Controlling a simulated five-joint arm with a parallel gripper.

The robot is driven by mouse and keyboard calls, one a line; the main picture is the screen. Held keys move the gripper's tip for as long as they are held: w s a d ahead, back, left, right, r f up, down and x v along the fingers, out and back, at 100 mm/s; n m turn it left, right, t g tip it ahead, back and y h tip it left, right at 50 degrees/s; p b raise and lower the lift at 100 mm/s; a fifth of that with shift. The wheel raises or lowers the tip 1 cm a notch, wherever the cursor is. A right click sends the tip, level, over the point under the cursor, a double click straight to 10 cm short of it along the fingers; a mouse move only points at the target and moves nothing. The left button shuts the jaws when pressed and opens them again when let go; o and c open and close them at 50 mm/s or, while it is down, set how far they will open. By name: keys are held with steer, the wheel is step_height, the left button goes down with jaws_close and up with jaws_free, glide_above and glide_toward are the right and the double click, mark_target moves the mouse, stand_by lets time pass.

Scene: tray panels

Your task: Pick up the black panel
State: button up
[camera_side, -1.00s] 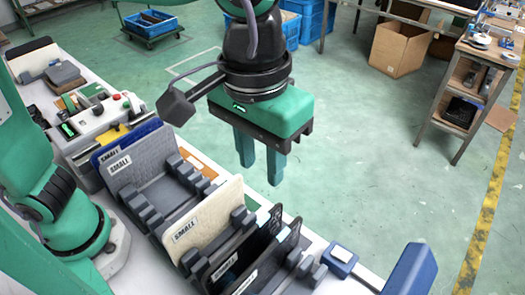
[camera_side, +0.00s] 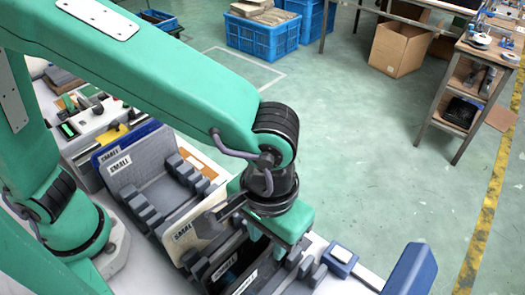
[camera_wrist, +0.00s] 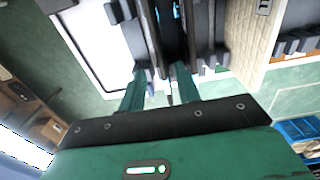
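In the side view, two dark panels stand upright in the grey slotted rack; one black panel (camera_side: 226,268) is behind the other, and the nearer one (camera_side: 246,281) has a white label. My gripper (camera_side: 266,247) is lowered over their far upper edges. In the wrist view, its green fingers (camera_wrist: 160,95) are spread apart, with dark panel edges (camera_wrist: 152,45) between them. I cannot tell whether either finger touches a panel. My wrist hides part of the panels in the side view.
A cream panel (camera_side: 186,238) stands just left of the dark ones, with grey and blue panels (camera_side: 118,146) farther left. Rack supports (camera_side: 312,272) stand to the right. A blue block (camera_side: 340,258) and a blue upright part (camera_side: 408,270) lie beyond. Open floor lies behind.

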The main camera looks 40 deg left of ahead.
mark_target(267, 252)
steer(key=shift+f, duration=2.35)
steer(key=shift+s+f, duration=0.15)
steer(key=shift+f, duration=1.15)
steer(key=shift+s+f, duration=0.1)
steer(key=shift+f, duration=1.15)
jaws_close()
